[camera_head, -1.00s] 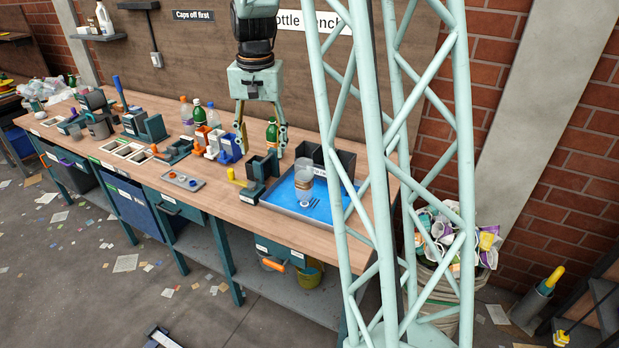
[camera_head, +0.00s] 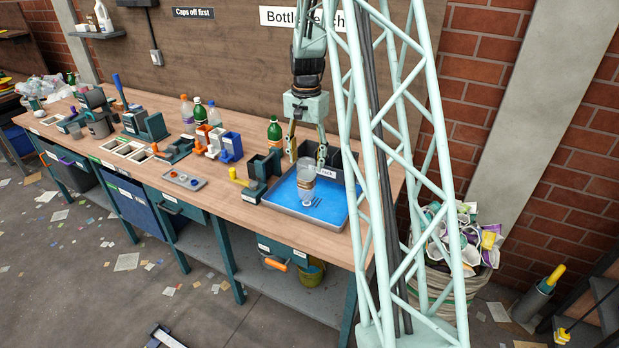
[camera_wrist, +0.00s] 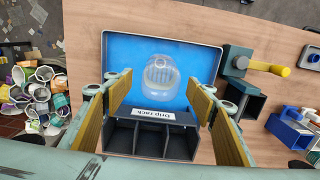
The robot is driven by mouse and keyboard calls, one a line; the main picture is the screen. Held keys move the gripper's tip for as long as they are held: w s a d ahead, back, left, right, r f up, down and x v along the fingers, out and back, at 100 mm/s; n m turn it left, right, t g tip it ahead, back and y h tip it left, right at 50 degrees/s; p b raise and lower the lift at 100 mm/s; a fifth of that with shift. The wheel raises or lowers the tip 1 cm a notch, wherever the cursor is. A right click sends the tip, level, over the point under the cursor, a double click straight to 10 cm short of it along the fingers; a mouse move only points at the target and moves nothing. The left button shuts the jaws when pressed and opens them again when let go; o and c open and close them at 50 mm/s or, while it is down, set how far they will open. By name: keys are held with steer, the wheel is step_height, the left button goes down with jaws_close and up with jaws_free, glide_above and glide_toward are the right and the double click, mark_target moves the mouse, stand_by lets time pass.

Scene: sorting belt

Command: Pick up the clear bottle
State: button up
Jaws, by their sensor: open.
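In the wrist view the bottle (camera_wrist: 160,76) shows from above, ahead of and between the fingers. My gripper (camera_head: 306,156) is open and empty, above and just behind the bottle, near the drip rack. In the wrist view my gripper (camera_wrist: 160,92) has its yellow-padded fingers wide apart, with the bottle beyond their tips.
A dark drip rack (camera_wrist: 152,138) with several compartments stands at the tray's back edge, close under my fingers. A green bottle (camera_head: 274,132) and a dark fixture with a yellow handle (camera_head: 258,180) stand left of the tray. The bench front is clear.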

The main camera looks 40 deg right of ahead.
mark_target(307, 190)
steer(key=shift+d+f, duration=0.15)
steer(key=shift+f, duration=0.05)
stand_by(0.3)
steer(key=shift+f+b, duration=0.35)
steer(key=shift+f, duration=3.85)
steer(key=shift+f, duration=0.1)
steer(key=shift+a+f, duration=0.2)
steer(key=shift+f, duration=2.3)
steer(key=shift+c, duration=0.6)
steer(key=c, duration=0.7)
